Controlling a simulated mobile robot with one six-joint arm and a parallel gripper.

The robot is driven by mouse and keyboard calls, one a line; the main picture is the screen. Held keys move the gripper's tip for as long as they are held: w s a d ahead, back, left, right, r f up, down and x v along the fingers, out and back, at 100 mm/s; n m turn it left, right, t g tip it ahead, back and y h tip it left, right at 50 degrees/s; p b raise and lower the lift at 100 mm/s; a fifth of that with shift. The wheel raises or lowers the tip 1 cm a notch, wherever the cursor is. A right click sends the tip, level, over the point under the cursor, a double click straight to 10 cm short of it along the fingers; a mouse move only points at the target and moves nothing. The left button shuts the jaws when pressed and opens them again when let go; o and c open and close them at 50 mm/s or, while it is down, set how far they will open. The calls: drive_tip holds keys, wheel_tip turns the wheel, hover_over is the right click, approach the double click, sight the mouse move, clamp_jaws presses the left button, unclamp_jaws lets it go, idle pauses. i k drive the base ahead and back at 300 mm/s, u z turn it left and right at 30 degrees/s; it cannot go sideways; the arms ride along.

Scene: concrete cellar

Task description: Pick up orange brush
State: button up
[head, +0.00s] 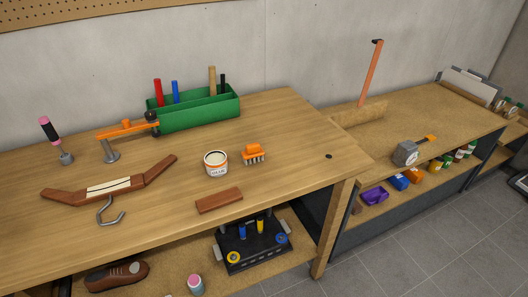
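The orange brush (253,153) lies on the wooden workbench top (290,125), right of the middle, its pale bristles facing down toward the front. It is just right of an open white and orange tub (216,164), with a small gap between them. Nothing covers the brush. My gripper is not in view.
A brown block (219,200) lies in front of the tub. A wooden hanger (108,188) is at left. A green tool box (198,110) and an orange-armed tool (127,129) stand behind. The bench top right of the brush is clear, with one dark hole.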

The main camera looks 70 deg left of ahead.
sight(253, 151)
drive_tip(key=z, duration=0.05)
drive_tip(key=i, duration=0.85)
drive_tip(key=u, duration=4.3)
drive_tip(key=i, duration=0.1)
drive_tip(key=z, duration=3.45)
drive_tip(key=k, duration=0.15)
drive_tip(key=u, duration=1.8)
drive_tip(key=k, duration=0.2)
drive_tip(key=u, duration=1.85)
